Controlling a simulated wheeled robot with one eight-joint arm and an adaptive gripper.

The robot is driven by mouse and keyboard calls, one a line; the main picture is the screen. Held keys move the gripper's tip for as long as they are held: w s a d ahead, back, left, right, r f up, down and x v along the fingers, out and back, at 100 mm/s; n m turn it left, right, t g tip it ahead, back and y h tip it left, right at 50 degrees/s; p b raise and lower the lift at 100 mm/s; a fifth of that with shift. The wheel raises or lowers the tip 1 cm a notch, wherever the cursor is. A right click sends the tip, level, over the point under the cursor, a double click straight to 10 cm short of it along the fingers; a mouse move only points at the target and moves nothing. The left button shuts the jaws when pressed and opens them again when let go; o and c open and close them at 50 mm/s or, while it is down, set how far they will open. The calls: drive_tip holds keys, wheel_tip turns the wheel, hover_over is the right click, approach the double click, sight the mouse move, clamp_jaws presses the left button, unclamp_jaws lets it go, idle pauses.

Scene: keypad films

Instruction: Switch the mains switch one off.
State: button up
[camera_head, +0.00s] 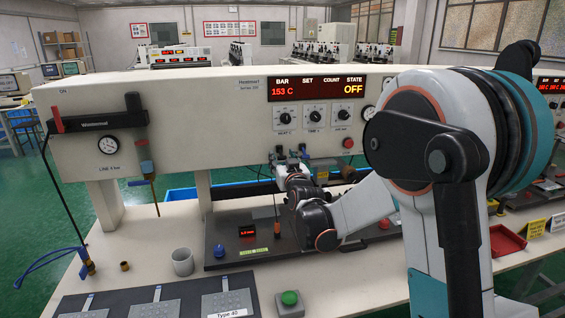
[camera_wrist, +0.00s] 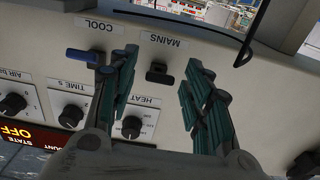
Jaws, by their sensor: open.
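The mains switch (camera_wrist: 159,73) is a small black lever on the white panel (camera_head: 200,130), beside a label reading MAINS. In the wrist view, which is turned nearly upside down, it lies between the two teal-padded fingers of my gripper (camera_wrist: 162,56). The fingers are open and apart, with a gap on each side of the switch. In the camera_head view my gripper (camera_head: 291,156) is at the panel's lower edge, below the dials, and the switch cannot be made out there. The panel's state display (camera_head: 353,89) reads OFF.
A blue switch (camera_wrist: 95,57) labelled COOL sits next to the mains switch. A heat dial (camera_wrist: 131,127) is close to the fingers. A red button (camera_head: 348,143) is right of my gripper. A dark base plate (camera_head: 225,257) lies on the bench below, with a grey cup (camera_head: 182,262) beside it.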

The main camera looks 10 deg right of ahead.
drive_tip(key=shift+w, duration=0.35)
drive_tip(key=shift+c, duration=0.6)
clamp_jaws()
drive_tip(key=shift+f, duration=0.1)
drive_tip(key=shift+w+f+t+b, duration=0.1)
drive_tip(key=shift+f+t+b, duration=0.3)
drive_tip(key=shift+t+b, duration=0.55)
drive_tip(key=shift+b, duration=0.5)
drive_tip(key=shift+r, duration=0.1)
